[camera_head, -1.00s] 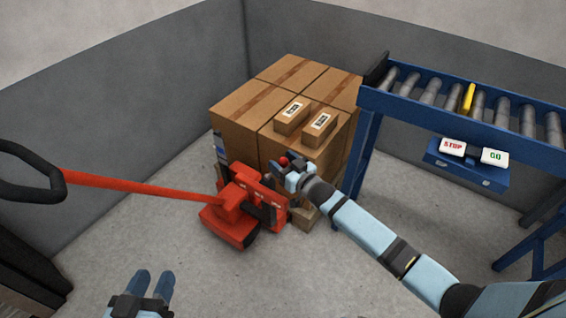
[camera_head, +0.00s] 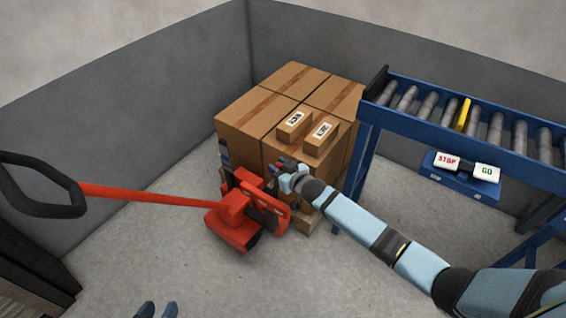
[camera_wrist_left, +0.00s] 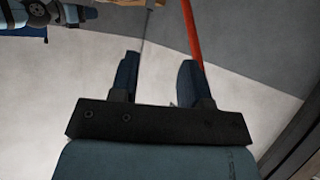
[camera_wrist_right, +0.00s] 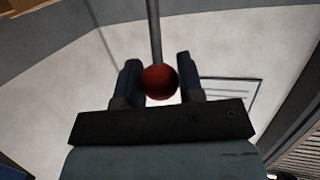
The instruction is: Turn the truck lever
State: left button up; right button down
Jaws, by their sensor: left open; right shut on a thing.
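The red pallet truck (camera_head: 232,218) stands in front of the stacked boxes, with a long red handle bar (camera_head: 150,195) ending in a black loop grip (camera_head: 38,188) at the left. My right gripper (camera_head: 281,168) is at the truck's upper right side. In the right wrist view, its fingers (camera_wrist_right: 160,85) are shut on the lever's round red knob (camera_wrist_right: 160,80), which sits at the end of a thin grey rod (camera_wrist_right: 153,30). My left gripper (camera_head: 158,309) shows only its fingertips at the bottom edge; in the left wrist view it is open and empty (camera_wrist_left: 158,80).
Large cardboard boxes (camera_head: 245,125) stand behind the truck, with small labelled boxes on top. A blue roller conveyor (camera_head: 470,130) with STOP (camera_head: 446,161) and GO (camera_head: 486,173) buttons is at the right. Floor at the front centre is clear.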

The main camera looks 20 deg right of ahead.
jog(key=shift+w+a+r+g+p, duration=0.5)
jog(key=shift+w+r+p, duration=0.1)
jog(key=shift+p, duration=0.5)
jog(key=shift+w+a+g+h+p, duration=0.35)
jog(key=shift+w+g+h+p, duration=0.15)
jog(key=shift+p, duration=0.3)
pick_arm(q)
jog(key=shift+s+a+r+g+p, duration=0.25)
jog(key=shift+a+r+g+p, duration=0.15)
jog(key=shift+r+p, duration=0.15)
pick_arm(e)
jog(key=shift+w+a+f+n+g+h, duration=0.3)
jog(key=shift+w+a+f+g, duration=0.05)
jog(key=shift+w+g, duration=0.15)
pick_arm(q)
jog(key=shift+r, duration=0.1)
pick_arm(e)
jog(key=c, duration=0.8)
grip_release()
pick_arm(q)
jog(key=shift+r, duration=0.1)
pick_arm(e)
jog(key=shift+o, duration=0.2)
jog(key=shift+s, duration=0.15)
